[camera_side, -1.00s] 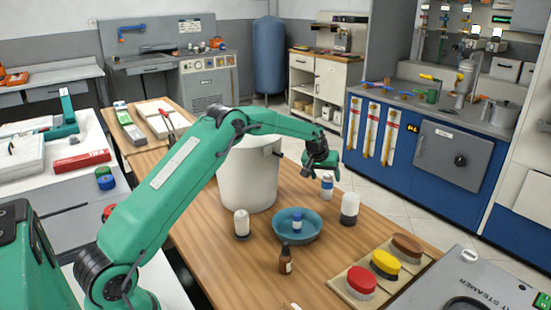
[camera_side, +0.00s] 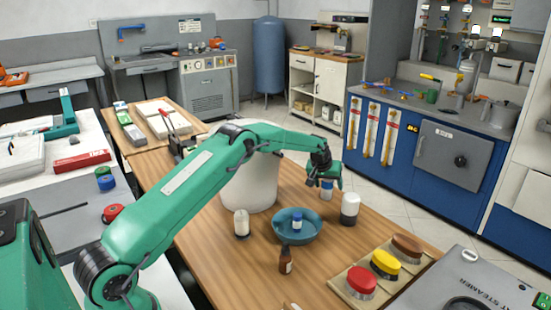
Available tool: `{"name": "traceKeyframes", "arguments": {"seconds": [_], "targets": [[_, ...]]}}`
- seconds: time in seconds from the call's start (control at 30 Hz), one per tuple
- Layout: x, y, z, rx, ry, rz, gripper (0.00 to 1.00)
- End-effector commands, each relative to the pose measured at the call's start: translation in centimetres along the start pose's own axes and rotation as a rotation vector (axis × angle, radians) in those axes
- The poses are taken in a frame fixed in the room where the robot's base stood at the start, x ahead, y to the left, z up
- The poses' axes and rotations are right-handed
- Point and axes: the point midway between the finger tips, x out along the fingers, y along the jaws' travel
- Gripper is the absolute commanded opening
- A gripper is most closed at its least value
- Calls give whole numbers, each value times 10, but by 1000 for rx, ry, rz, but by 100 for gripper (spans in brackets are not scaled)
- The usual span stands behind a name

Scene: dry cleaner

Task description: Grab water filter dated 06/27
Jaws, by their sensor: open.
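No date can be read on any item, so I cannot tell which one is the water filter dated 06/27. My gripper (camera_side: 326,179) is open and points down over a small white and blue cylinder (camera_side: 327,192) behind the bowl. Its fingers partly hide the cylinder's top; I cannot tell whether they touch it. A white cylinder with a dark base (camera_side: 349,208) stands just to the right. Another pale cylinder (camera_side: 241,223) stands left of the teal bowl (camera_side: 311,236). A small blue and white container (camera_side: 297,223) sits in the bowl.
A large white bucket (camera_side: 249,188) stands on the wooden table behind my arm. A brown bottle (camera_side: 286,261) stands in front of the bowl. Bare table lies right of the bowl.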

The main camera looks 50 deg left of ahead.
Motion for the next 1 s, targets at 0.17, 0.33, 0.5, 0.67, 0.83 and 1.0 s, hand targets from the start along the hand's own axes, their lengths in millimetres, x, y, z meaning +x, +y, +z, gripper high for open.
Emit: {"name": "traceKeyframes", "arguments": {"seconds": [0.17,0.33,0.5,0.67,0.83,1.0], "targets": [[2,0,0,0,-1,0,66],[2,0,0,0,0,0,66],[2,0,0,0,0,0,66],[2,0,0,0,0,0,42],[2,0,0,0,-1,0,12],[2,0,0,0,-1,0,12]]}}
